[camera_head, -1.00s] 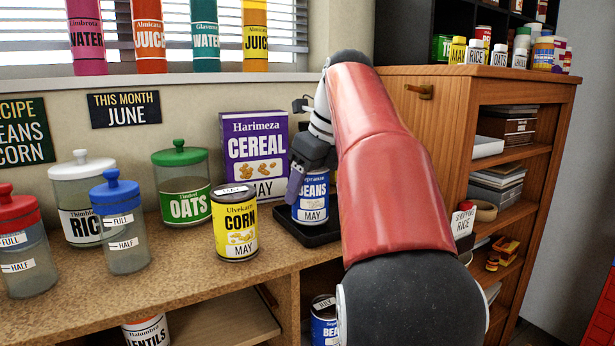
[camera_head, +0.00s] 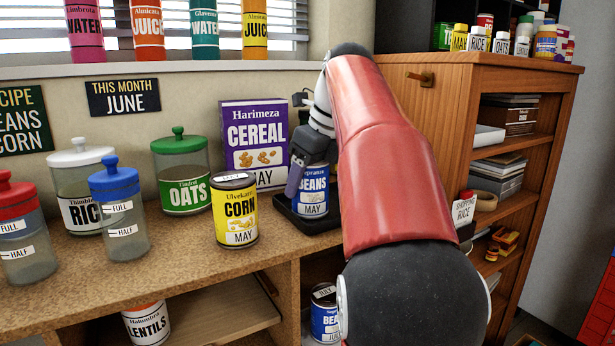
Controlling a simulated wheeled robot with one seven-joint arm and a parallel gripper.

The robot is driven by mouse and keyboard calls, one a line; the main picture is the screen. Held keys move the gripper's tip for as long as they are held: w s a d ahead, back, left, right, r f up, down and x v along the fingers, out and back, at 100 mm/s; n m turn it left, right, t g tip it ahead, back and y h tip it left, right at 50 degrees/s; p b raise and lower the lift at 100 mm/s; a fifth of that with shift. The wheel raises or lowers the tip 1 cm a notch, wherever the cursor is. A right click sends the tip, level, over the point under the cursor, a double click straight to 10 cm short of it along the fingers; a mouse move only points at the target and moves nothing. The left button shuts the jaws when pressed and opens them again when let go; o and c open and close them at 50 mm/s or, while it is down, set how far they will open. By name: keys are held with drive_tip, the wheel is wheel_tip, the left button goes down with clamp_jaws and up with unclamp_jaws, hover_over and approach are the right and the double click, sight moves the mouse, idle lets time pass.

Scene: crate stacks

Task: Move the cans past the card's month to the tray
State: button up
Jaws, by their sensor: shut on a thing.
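The card (camera_head: 123,97) on the wall reads "THIS MONTH JUNE". A blue beans can (camera_head: 312,197) marked MAY is upright within the dark tray (camera_head: 298,222); whether its base touches the tray floor is hard to tell. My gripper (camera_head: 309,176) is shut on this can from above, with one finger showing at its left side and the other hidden. A yellow corn can (camera_head: 236,212) marked MAY stands on the counter left of the tray. Another blue beans can (camera_head: 325,318), its label reading JULY, stands on the shelf below, partly hidden by my arm.
A purple cereal box (camera_head: 254,135) stands behind the tray. Lidded jars, including oats (camera_head: 181,175) and rice (camera_head: 82,190), fill the counter's left. A lentils can (camera_head: 146,324) is on the lower shelf. A wooden cabinet (camera_head: 440,130) stands right of my arm.

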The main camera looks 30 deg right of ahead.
drive_tip(key=o, duration=1.3)
drive_tip(key=shift+o, duration=0.2)
